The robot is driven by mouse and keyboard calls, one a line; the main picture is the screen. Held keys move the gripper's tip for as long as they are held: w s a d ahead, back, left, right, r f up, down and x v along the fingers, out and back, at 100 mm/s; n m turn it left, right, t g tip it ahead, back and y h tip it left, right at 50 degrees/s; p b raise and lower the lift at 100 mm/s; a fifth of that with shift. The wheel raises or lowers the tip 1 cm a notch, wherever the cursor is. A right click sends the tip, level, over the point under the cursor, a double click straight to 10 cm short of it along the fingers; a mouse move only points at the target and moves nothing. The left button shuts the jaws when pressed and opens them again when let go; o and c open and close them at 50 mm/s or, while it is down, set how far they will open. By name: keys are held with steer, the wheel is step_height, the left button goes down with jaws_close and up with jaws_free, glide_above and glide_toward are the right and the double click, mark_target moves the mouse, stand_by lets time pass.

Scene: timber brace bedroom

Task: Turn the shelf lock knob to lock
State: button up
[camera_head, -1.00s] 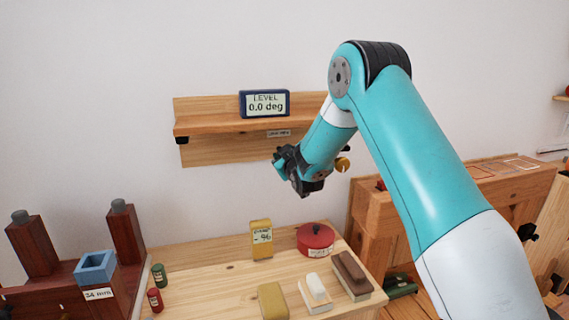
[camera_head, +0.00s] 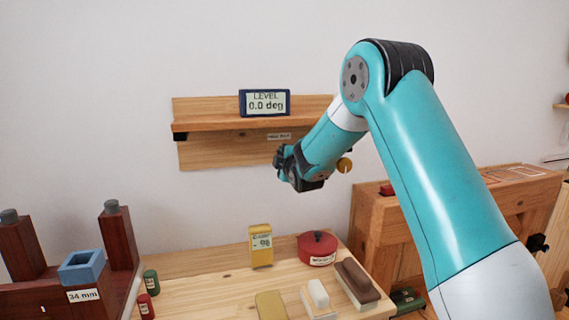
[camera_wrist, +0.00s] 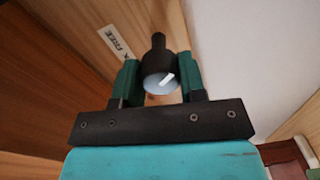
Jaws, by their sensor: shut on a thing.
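The shelf lock knob (camera_wrist: 158,62) is a black knob with a pale round face and a white pointer mark, seen in the wrist view under the wooden shelf. My gripper (camera_wrist: 159,82) has its two green fingers shut on the knob, one on each side. The white pointer slants toward the upper right in that view. A white label (camera_wrist: 116,43) beside the knob reads "FREE", with its other end partly cut off. In the head view my gripper (camera_head: 291,167) is at the shelf (camera_head: 215,123), and it hides the knob.
A level display (camera_head: 265,102) reading 0.0 deg stands on the shelf. Below, a wooden bench holds a yellow meter (camera_head: 260,246), a red round tin (camera_head: 317,247) and several blocks. A brass knob (camera_head: 344,165) shows just right of my wrist. The wall left of the shelf is clear.

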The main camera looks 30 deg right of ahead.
steer(key=shift+f+n, duration=0.1)
steer(key=shift+n, duration=0.5)
steer(key=o, duration=0.9)
steer(key=shift+s, duration=0.15)
steer(key=b+v, duration=0.4)
steer(key=v, duration=1.3)
steer(key=shift+a, duration=0.1)
